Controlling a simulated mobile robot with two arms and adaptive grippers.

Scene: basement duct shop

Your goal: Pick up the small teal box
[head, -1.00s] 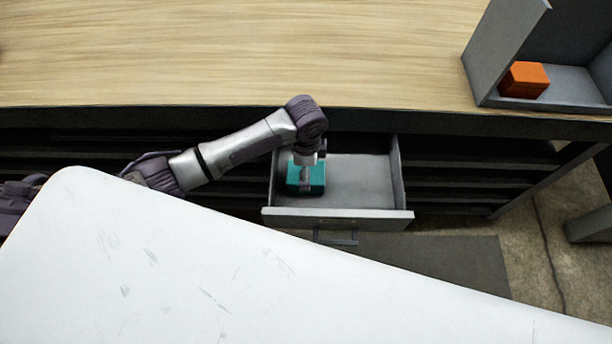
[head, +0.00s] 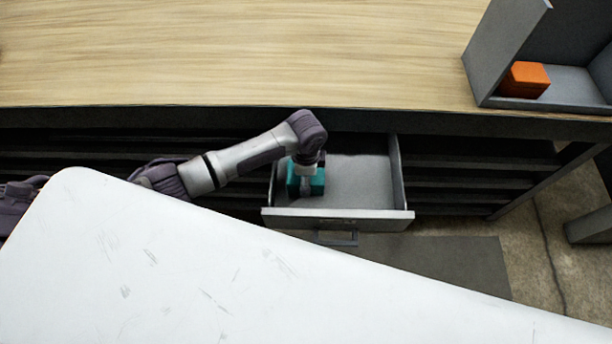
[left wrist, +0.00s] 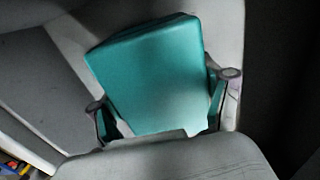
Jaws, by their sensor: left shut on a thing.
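The small teal box (head: 318,182) is in the left part of the open drawer (head: 365,185) under the workbench. My left gripper (head: 306,186) reaches down into the drawer from above and is shut on the box. In the left wrist view the teal box (left wrist: 155,75) fills the middle, with the fingers of my left gripper (left wrist: 165,105) on its two sides. I cannot tell whether the box touches the drawer floor. My right gripper is not in view.
The wooden workbench top (head: 230,50) lies above the drawer. A grey open bin (head: 500,50) holding an orange box (head: 525,79) stands at its right. The drawer's front and sides surround the gripper closely; its right part is empty.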

